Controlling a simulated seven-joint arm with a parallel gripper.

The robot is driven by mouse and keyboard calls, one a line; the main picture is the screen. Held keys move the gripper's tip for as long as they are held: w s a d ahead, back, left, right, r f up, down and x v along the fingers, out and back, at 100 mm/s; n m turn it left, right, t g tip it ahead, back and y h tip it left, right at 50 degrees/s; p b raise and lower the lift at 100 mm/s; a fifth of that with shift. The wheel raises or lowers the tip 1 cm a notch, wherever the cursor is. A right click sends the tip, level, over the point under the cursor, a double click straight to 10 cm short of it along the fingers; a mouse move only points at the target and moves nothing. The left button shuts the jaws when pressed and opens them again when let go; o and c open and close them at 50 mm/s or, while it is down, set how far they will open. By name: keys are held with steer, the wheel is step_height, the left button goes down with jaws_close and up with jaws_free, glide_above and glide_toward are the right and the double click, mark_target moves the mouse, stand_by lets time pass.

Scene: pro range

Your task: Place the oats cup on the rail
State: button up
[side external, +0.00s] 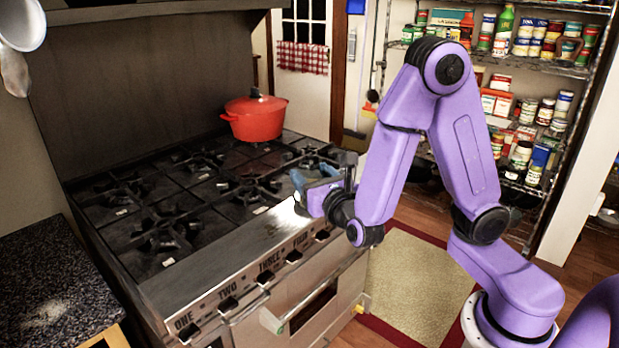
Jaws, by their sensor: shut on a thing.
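My gripper (301,190) is at the end of the purple arm, over the front right part of the stove, near its steel front ledge. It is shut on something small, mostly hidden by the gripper. Bluish parts show at its tip, but I cannot tell whether they are fingers or the held thing. I cannot make out an oats cup for certain anywhere. The steel front ledge (220,262) of the stove runs above the knobs. I cannot tell if this ledge is the rail.
A red lidded pot (254,119) stands on the back right of the stove (130,187). A speckled dark counter (45,275) is at the lower left. Shelves of cans and jars (519,155) stand behind my arm. A rug (415,285) lies on the floor.

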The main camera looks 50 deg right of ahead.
steer(key=a+n+t+y, duration=0.1)
steer(key=a+n+y, duration=0.3)
steer(key=a, duration=1.1)
steer(key=shift+m+y, duration=0.4)
steer(key=shift+m, duration=0.1)
steer(key=shift+w+a+f, duration=0.95)
steer(key=shift+w+f, duration=1.15)
steer(key=shift+w, duration=0.2)
steer(key=shift+w+a+f, duration=0.95)
steer(key=shift+w+f, duration=1.15)
steer(key=shift+w, duration=0.15)
steer(key=shift+w+a+f, duration=0.95)
steer(key=shift+w+f, duration=1.15)
steer(key=shift+w, duration=0.2)
steer(key=shift+f, duration=0.2)
steer(key=o, duration=1.1)
steer(key=shift+r, duration=0.1)
